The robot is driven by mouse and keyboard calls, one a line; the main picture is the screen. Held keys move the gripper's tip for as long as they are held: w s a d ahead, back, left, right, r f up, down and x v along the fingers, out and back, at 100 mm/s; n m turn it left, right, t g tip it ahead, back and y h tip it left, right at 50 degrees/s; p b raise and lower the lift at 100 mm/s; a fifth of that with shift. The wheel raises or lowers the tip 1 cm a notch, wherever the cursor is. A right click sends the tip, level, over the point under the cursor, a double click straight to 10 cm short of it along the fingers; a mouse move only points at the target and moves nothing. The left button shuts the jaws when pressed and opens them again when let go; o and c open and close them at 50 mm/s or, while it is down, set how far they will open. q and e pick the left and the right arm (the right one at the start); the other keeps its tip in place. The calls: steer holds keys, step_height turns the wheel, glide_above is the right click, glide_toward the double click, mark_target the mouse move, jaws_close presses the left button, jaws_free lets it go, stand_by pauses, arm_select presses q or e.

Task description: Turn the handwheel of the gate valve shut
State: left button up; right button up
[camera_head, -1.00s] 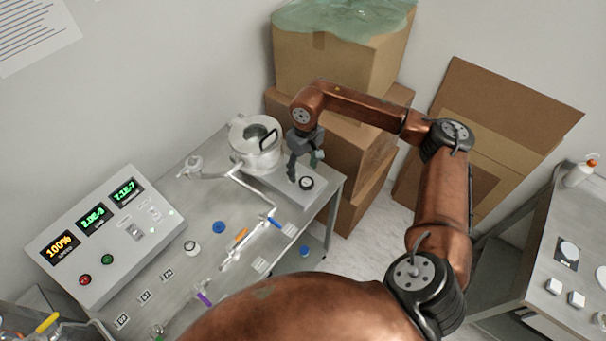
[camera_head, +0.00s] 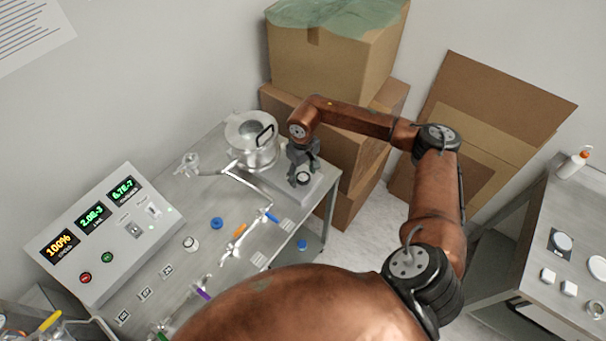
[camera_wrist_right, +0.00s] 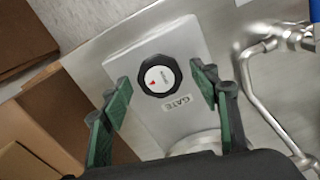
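The handwheel of the gate valve is a black knob with a white face and a small red mark (camera_wrist_right: 159,76). It sits on a flat grey housing (camera_wrist_right: 185,45) with a label reading GATE. In the head view the handwheel (camera_head: 303,179) shows just below my right gripper (camera_head: 300,167). In the right wrist view my right gripper (camera_wrist_right: 163,100) is open, its green-padded fingers on either side of the handwheel with a gap to each; I cannot tell whether they are down at its height. My left gripper is not in view.
A steel chamber (camera_head: 250,138) with a handled lid stands left of the valve. A bent metal pipe (camera_head: 256,186) runs close by on the bench. Cardboard boxes (camera_head: 335,65) are stacked behind. A control panel (camera_head: 103,240) with lit displays stands at the left.

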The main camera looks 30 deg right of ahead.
steer(key=c, duration=1.1)
